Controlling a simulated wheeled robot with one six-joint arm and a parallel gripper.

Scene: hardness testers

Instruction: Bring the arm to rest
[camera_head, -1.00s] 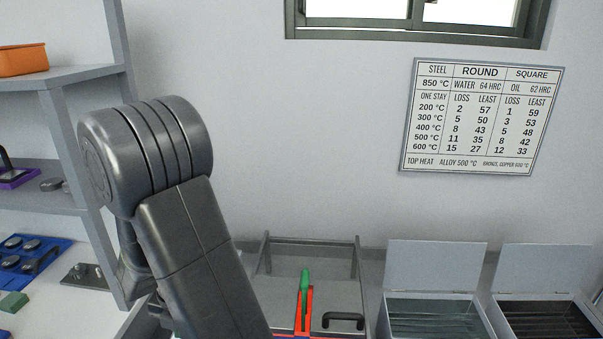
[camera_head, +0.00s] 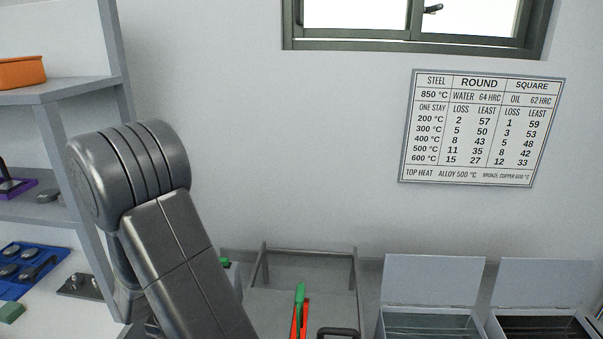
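My arm is folded in the lower left of the head view, its large dark grey joint high and a link running down to the bottom edge. My gripper is not in view. Whether it holds anything cannot be seen.
A shelf unit (camera_head: 48,92) with an orange bin (camera_head: 22,72) stands left, close to my arm. A blue tray (camera_head: 57,262) lies below. A grey tray or cart (camera_head: 330,272), a green-and-red tool (camera_head: 299,308) and two open-lidded bins (camera_head: 433,278) (camera_head: 541,283) stand along the wall under a chart (camera_head: 482,128).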

